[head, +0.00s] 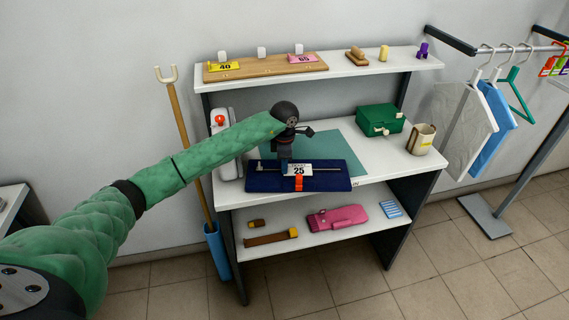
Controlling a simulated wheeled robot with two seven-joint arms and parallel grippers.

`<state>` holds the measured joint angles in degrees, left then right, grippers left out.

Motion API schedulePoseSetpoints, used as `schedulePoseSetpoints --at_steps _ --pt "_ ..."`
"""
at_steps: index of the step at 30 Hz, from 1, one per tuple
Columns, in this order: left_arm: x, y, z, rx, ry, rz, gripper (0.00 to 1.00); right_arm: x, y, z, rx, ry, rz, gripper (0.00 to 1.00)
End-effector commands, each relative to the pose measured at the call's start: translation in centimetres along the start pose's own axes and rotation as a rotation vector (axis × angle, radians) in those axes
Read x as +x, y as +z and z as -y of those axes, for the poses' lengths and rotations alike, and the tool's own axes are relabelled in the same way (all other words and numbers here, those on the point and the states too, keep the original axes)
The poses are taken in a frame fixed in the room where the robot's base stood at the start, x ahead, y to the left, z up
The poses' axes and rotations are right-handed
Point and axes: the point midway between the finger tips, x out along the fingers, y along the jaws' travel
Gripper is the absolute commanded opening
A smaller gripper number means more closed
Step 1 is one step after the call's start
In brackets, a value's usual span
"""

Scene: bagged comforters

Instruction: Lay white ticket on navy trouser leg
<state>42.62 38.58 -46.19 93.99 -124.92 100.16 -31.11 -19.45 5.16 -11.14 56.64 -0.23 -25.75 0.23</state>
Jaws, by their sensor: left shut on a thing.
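The navy trousers (265,183) lie folded on the near edge of the white worktop, partly over a green mat. A thin grey bar runs across them. The white ticket (301,172), marked 25 with a blue top edge, is at the middle of the trousers. An orange strip (298,184) shows just below it. My left gripper (286,156) reaches in from the left, pointing down, and is shut on the ticket at its upper left. I cannot tell whether the ticket touches the cloth. My right gripper is not in view.
A green box (380,120) and a cream mug (421,139) stand at the worktop's right. A white device with a red knob (220,120) stands left. The upper shelf (350,68) holds a wooden board with yellow and pink tickets. Pink cloth (337,216) lies below.

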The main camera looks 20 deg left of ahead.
Motion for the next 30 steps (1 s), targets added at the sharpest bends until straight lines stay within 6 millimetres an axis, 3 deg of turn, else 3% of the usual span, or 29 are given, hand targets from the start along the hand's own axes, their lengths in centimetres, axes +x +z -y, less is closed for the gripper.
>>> schedulePoseSetpoints --at_steps 13,14,17,23,28,30 --pt "0.57 -0.01 -0.02 0.000 0.001 0.000 0.05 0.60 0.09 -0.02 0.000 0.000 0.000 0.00" --pt "0.50 -0.01 -0.02 0.000 0.001 0.000 0.30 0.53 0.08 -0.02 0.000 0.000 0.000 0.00" --pt "0.49 -0.01 -0.02 0.000 0.000 0.000 0.49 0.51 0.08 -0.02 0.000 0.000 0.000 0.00" --pt "0.50 -0.01 -0.01 0.000 0.000 0.000 0.51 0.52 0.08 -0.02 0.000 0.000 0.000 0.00" --pt "0.51 0.00 -0.01 0.000 0.000 0.000 0.80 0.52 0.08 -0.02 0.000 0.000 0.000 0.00" --pt "0.51 0.00 -0.01 0.000 0.000 0.000 0.80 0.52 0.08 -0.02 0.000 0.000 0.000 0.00"
